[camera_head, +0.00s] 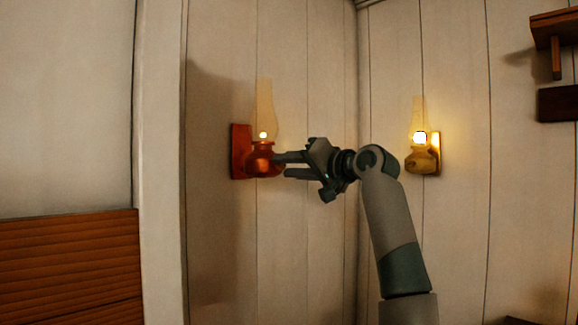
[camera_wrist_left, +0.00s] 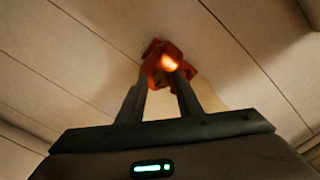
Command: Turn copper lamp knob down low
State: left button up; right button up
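The copper lamp (camera_head: 263,160) hangs on a red-brown wall plate (camera_head: 240,152) in the middle of the head view. It has a tall glass chimney (camera_head: 264,105) and a small, low glow at its burner. My left gripper (camera_head: 280,165) reaches it from the right, its fingertips at the right side of the lamp's copper body. In the left wrist view the two fingers (camera_wrist_left: 160,82) stand apart, with the orange-lit lamp (camera_wrist_left: 168,60) at and beyond their tips. The knob cannot be made out; contact with the fingers is unclear. My right gripper is not in view.
A brass lamp (camera_head: 421,158) with a bigger, brighter flame hangs on the wall to the right, past my forearm. A wooden shelf (camera_head: 556,30) is at the upper right. Slatted brown wood (camera_head: 70,265) stands at the lower left. The wall below the copper lamp is bare.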

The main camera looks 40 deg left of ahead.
pick_arm(q)
jog(key=shift+o, duration=0.2)
jog(key=shift+r, duration=0.1)
jog(key=shift+d, duration=0.15)
jog(key=shift+d, duration=0.55)
jog(key=s+d+b, duration=0.1)
jog(key=d, duration=1.5)
jog(key=shift+s, duration=0.25)
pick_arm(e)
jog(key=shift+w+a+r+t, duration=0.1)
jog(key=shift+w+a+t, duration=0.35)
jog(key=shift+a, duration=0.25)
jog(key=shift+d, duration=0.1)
